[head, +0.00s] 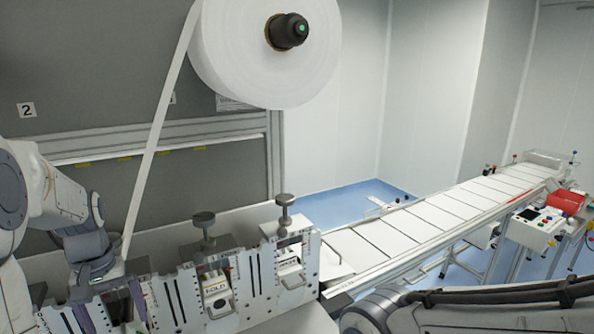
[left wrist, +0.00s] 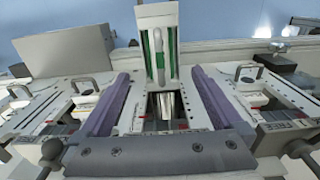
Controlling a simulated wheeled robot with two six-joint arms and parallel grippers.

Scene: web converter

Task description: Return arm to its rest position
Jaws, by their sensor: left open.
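My left arm (head: 60,200) comes in from the left in the head view and bends downward. My left gripper (head: 108,308) is low at the left end of the folding station, partly hidden by its front plate. In the left wrist view its two purple fingers stand wide apart, and the left gripper (left wrist: 160,78) is open with nothing held between them. Below and beyond the fingers lies a slotted machine plate with a dark opening. Part of my right arm (head: 470,310) shows at the lower right of the head view; its gripper is out of frame.
A large white roll (head: 225,50) hangs above, its web strip (head: 155,140) running down close to my left arm. The slotted front plate (head: 255,280) carries knobs and a FOLD block (head: 215,290). A conveyor (head: 430,220) runs right, past a control box (head: 535,228).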

